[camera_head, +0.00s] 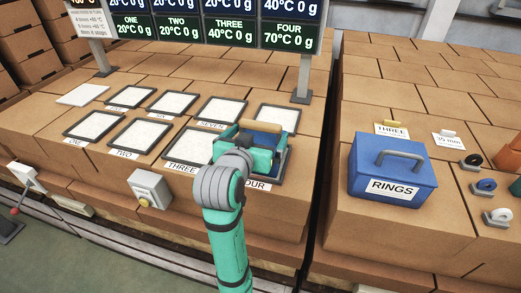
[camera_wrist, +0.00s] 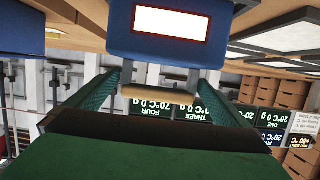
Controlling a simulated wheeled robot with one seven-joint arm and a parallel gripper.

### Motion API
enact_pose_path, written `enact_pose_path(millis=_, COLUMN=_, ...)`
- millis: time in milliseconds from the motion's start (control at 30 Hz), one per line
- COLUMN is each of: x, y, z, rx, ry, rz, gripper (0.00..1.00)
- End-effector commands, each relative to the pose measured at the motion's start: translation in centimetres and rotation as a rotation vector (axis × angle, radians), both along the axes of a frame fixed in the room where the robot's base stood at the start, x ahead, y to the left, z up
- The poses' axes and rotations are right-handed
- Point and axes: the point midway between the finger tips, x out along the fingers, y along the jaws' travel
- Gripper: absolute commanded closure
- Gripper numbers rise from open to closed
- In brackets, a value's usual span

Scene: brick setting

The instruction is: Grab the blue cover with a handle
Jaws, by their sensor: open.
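A blue piece with a white label (camera_wrist: 165,45) and a tan handle bar (camera_wrist: 160,92) shows close up in the wrist view. In the head view, its tan handle (camera_head: 262,127) and some blue show at the FOUR pad, mostly hidden behind my gripper (camera_head: 250,146). My gripper also shows in the wrist view (camera_wrist: 160,84); its green fingers are apart, one on each side of the tan handle. I cannot tell whether they touch it. A second blue box labelled RINGS (camera_head: 395,172), with a grey handle (camera_head: 400,157) on its lid, stands to the right.
Several framed white pads (camera_head: 138,137) lie left of my gripper. A display board (camera_head: 200,25) stands behind on grey posts. A button box (camera_head: 150,188) is on the front edge. A gap separates the two brown counters. Small rings (camera_head: 485,186) sit at the right.

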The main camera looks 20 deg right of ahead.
Motion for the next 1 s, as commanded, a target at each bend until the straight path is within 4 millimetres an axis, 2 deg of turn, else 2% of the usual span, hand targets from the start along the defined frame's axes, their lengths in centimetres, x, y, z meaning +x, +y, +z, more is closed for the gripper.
enact_pose_path(millis=200, x=1.7, y=-1.2, z=-0.7, rx=0.000, ry=0.000, rz=0.000, gripper=0.00)
enact_pose_path(millis=433, x=1.8, y=-1.2, z=-0.7, rx=-0.001, ry=0.000, rz=0.001, gripper=0.00)
enact_pose_path(millis=467, x=1.8, y=-1.2, z=-0.7, rx=0.000, ry=-0.001, rz=0.001, gripper=0.02)
enact_pose_path(millis=733, x=1.7, y=-1.4, z=-0.7, rx=-0.001, ry=-0.001, rz=-0.003, gripper=0.67)
enact_pose_path(millis=767, x=1.7, y=-1.4, z=-0.3, rx=-0.004, ry=-0.010, rz=-0.003, gripper=0.70)
enact_pose_path(millis=1000, x=1.7, y=-1.5, z=-0.2, rx=-0.004, ry=-0.009, rz=-0.004, gripper=0.70)
